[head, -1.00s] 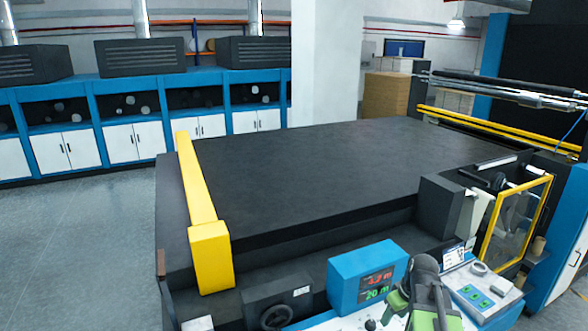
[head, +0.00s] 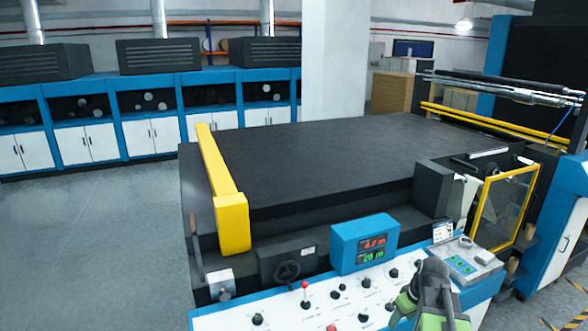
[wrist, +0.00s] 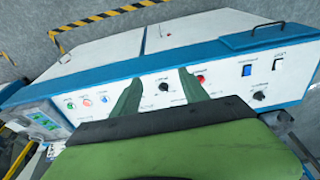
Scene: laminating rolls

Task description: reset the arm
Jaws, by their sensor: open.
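My gripper (wrist: 159,82) shows in the wrist view with its two green fingers apart and nothing between them. It hangs in front of a white and blue control panel (wrist: 110,84) with knobs and buttons. A black knob (wrist: 164,87) shows between the fingers and a red one near the right finger. In the head view my arm (head: 432,293), green and dark grey, stands at the lower right over the panel. The fingertips cannot be made out there.
The control panel (head: 290,314) carries a blue display box (head: 364,243). Behind it lies a wide black machine bed (head: 330,160) with a yellow bar (head: 216,180). A yellow-framed guard (head: 503,208) stands at right. Grey floor (head: 100,235) is clear at left.

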